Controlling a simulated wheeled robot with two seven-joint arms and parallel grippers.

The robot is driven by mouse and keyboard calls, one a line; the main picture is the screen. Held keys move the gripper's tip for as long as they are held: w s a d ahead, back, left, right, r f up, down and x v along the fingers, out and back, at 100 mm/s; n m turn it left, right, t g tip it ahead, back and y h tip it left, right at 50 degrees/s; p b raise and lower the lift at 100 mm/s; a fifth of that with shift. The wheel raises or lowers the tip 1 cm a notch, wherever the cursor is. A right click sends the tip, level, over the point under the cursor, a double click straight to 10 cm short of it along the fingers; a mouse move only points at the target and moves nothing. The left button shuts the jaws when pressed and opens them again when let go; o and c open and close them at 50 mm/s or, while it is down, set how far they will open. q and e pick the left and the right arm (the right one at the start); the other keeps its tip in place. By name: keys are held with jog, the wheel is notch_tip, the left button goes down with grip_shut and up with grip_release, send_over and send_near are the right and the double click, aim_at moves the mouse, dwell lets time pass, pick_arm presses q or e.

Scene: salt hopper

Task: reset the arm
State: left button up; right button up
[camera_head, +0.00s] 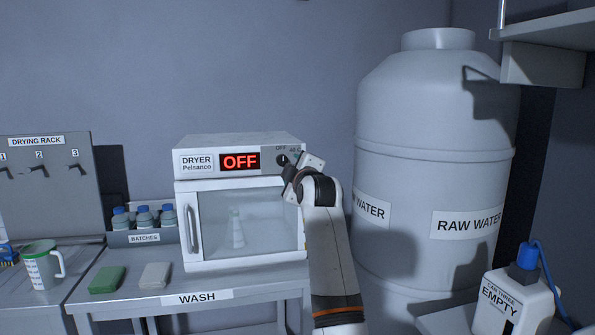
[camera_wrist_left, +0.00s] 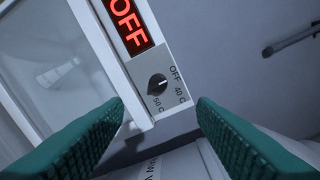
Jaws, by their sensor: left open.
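My left arm (camera_head: 330,245) reaches up in front of the dryer's right side in the head view. My left gripper (camera_wrist_left: 160,103) is open, with its two green ridged fingers apart and nothing between them. The dryer's dark round knob (camera_wrist_left: 157,84) is just beyond the fingertips, and they do not appear to touch it. The knob also shows in the head view (camera_head: 282,160), beside the gripper. The white dryer (camera_head: 240,142) has its display (camera_head: 239,162) reading OFF in red. My right gripper is not in view.
The dryer's glass door (camera_head: 270,225) is shut, with a conical flask (camera_head: 237,230) inside. A large raw water tank (camera_head: 435,110) stands to the right. Batch bottles (camera_head: 143,217), a jug (camera_head: 41,266) and green and pale sponges stand left. A can marked EMPTY (camera_head: 497,302) is at lower right.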

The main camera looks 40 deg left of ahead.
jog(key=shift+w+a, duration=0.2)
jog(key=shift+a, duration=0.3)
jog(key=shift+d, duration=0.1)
